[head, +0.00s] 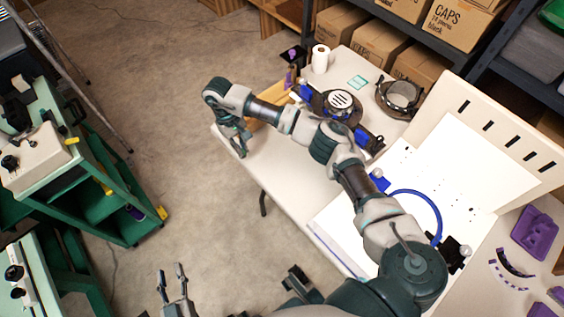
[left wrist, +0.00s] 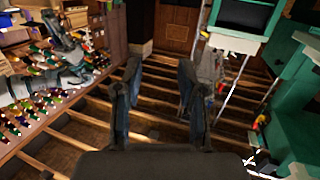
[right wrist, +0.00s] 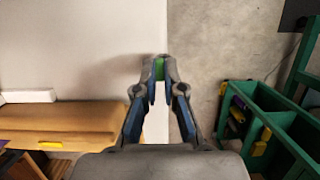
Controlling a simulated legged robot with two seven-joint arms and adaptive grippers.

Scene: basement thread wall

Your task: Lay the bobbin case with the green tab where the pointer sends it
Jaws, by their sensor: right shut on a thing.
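My right gripper (head: 240,150) reaches over the left edge of the table (head: 290,170) in the head view, pointing down. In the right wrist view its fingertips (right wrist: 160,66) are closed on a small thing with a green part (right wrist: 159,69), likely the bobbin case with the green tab. The fingers hide most of it, and it is not made out in the head view. My left gripper (head: 172,278) is low at the bottom left, away from the table. Its fingers (left wrist: 160,85) stand apart and empty in the left wrist view. I cannot make out a pointer.
A round device with a striped white disc (head: 340,102), a dark round frame (head: 398,95) and a paper roll (head: 320,58) stand at the table's back. A slotted white board (head: 495,135) leans at right. A green cart (head: 100,185) stands left across open floor.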

